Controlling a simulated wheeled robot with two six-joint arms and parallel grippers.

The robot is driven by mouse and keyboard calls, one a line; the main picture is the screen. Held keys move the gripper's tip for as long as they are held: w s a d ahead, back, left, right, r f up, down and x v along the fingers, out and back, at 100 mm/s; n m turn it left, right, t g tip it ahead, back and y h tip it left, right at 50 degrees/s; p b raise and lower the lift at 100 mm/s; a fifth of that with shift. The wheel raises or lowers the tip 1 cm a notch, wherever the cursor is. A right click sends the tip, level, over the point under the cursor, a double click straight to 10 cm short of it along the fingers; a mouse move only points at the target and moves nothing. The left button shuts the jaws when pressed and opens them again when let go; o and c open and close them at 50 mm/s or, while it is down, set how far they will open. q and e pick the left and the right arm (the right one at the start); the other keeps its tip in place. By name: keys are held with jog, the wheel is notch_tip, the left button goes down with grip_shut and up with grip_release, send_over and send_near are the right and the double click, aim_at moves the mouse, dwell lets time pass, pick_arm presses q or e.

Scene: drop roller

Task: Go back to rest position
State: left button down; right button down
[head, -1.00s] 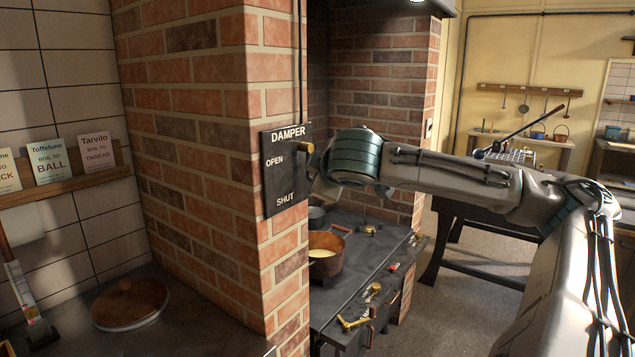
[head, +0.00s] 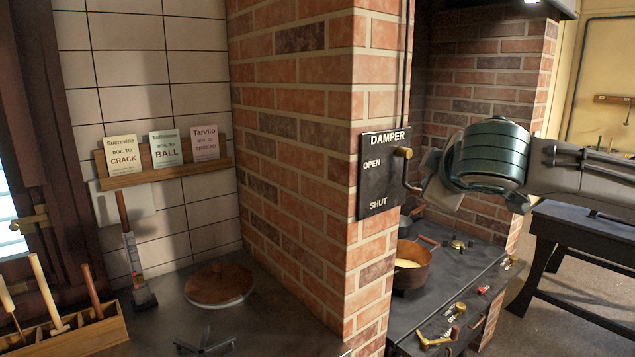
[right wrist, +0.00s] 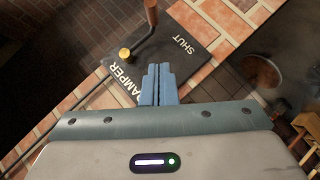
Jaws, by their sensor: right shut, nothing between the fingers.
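My right arm comes in from the right in the head view, with its green-ringed wrist (head: 490,155) beside the brick pillar. The right gripper (right wrist: 158,85) is shut and empty in the right wrist view, its blue fingers together in front of the damper plate. The black damper plate (head: 383,185) is marked OPEN and SHUT. Its brass knob (right wrist: 125,54) and bent lever (right wrist: 145,38) with a brown handle (right wrist: 151,12) stand out from the plate, seemingly apart from the fingers. The lever (head: 408,182) is partly lost against my gripper in the head view. My left gripper is not in view.
The brick pillar (head: 290,140) stands close to my right gripper. Below is a dark stove (head: 440,290) with a copper pan (head: 410,268). A round wooden lid (head: 218,285) and a tool rack (head: 70,335) are on the left counter. A dark table (head: 580,245) stands at right.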

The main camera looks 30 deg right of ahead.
jog(key=w+a+f+n+g+y, duration=0.1)
jog(key=w+a+f+y, duration=0.15)
jog(key=f, duration=0.65)
jog(key=w+a+f+y, duration=0.1)
jog(key=w+a+f, duration=0.15)
jog(key=f, duration=0.65)
jog(key=s+a+f+m+g+y, duration=0.1)
jog(key=s+a+f, duration=0.15)
jog(key=f, duration=0.65)
jog(key=s+a+f+g+y, duration=0.1)
jog(key=a+f, duration=0.3)
jog(key=f, duration=0.5)
jog(key=s+a+f+m+g, duration=0.2)
jog(key=s+a+f, duration=0.3)
jog(key=s+f, duration=0.4)
jog(key=s+a+f+m+g, duration=0.25)
jog(key=s+a+f, duration=0.35)
jog(key=s+f, duration=0.3)
jog(key=d+f, duration=0.3)
jog(key=f, duration=2.5)
jog(key=s+d+f+g, duration=0.1)
jog(key=s+f+g, duration=0.1)
jog(key=s+f, duration=1.6)
notch_tip(320, 180, down, 2)
jog(key=shift+s+d+f+y, duration=0.1)
jog(key=shift+s+d+y, duration=0.15)
jog(key=shift+y, duration=0.2)
